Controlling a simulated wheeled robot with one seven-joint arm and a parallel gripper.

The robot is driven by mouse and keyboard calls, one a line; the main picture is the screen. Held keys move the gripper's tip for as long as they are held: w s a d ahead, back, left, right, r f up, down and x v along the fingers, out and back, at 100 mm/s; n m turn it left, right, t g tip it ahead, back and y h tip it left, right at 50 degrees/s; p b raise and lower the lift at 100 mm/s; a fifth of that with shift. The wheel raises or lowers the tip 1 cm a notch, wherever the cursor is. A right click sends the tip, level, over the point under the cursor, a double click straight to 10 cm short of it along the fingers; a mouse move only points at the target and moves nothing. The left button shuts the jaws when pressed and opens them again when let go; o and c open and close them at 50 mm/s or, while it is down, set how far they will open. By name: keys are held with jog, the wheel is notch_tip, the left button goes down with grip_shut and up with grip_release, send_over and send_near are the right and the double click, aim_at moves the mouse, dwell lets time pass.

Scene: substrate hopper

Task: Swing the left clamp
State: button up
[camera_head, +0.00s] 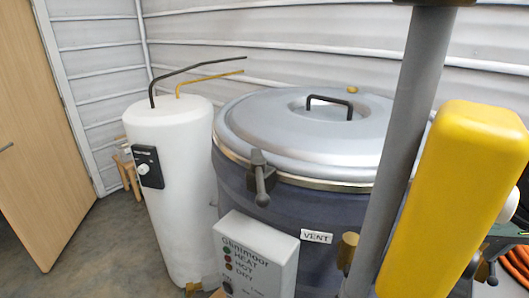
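A large dark drum (286,204) has a grey domed lid (260,125) with a black handle (330,104) on top. A dark grey clamp (259,165) sits at the lid's front left rim, over the pale rim band. Its lever hangs down against the drum wall and ends in a rounded knob (263,199). It is the only clamp I can make out; the lid's right side is hidden by foreground parts. I cannot tell from this view whether the clamp is tight. My gripper is not in view.
A grey control box (255,250) with lamps stands in front of the drum, below the clamp. A white cylinder (172,195) with bent pipes stands close at left. A VENT label (316,237) is on the drum. A wooden door (68,130) and open floor lie far left.

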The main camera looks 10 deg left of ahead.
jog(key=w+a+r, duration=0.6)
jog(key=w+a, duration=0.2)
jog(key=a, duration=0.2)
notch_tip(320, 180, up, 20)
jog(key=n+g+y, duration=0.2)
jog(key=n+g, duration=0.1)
send_over(262, 185)
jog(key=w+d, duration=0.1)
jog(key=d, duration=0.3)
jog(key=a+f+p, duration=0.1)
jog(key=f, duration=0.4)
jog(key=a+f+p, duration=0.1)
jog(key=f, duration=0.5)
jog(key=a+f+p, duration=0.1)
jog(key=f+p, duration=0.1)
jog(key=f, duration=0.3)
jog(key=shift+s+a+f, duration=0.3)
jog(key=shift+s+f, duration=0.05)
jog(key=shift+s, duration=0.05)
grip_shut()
